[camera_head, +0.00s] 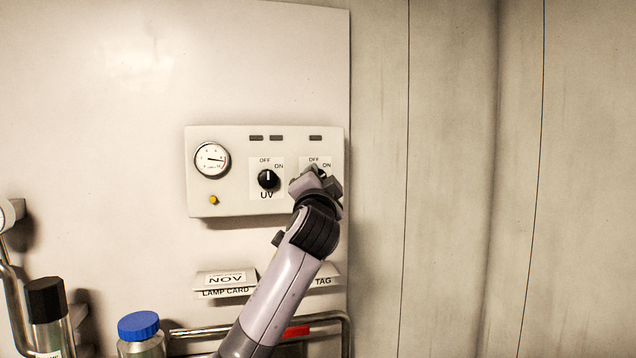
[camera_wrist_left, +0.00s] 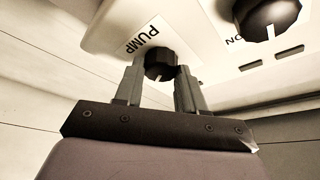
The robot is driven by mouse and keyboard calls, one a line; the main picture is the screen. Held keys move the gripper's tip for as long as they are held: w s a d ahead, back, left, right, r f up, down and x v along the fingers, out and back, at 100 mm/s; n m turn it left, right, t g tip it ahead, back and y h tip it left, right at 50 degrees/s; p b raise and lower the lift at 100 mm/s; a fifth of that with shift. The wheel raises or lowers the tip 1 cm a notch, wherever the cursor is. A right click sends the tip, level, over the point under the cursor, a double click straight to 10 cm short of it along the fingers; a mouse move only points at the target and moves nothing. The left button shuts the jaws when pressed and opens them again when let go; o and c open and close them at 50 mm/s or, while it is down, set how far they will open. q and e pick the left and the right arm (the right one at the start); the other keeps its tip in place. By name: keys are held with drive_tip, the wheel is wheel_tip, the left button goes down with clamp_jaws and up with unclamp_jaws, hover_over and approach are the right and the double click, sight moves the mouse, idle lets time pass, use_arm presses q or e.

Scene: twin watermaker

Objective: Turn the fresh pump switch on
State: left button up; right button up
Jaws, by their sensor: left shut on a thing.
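The fresh pump switch is a round black knob (camera_wrist_left: 160,62) with a white mark, beside a PUMP label (camera_wrist_left: 142,38) in the left wrist view. The mark points toward the bottom of that view, much like the UV knob's mark. My left gripper (camera_wrist_left: 160,82) has one finger on each side of the pump knob and is shut on it. In the head view my left gripper (camera_head: 316,178) covers most of this knob and its label; OFF and ON still show above it. My right gripper is in neither view.
The control box (camera_head: 230,140) also carries a gauge (camera_head: 212,160), a yellow button (camera_head: 213,200) and the UV knob (camera_head: 268,179), its mark pointing up to OFF. Below are a lamp card (camera_head: 226,280), a metal rail (camera_head: 346,335) and a blue-capped bottle (camera_head: 140,326).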

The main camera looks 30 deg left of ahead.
use_arm(q)
drive_tip(key=o, duration=1.1)
drive_tip(key=shift+c, duration=0.2)
drive_tip(key=b+v, duration=0.2)
drive_tip(key=v, duration=0.5)
drive_tip(key=shift+s, duration=0.1)
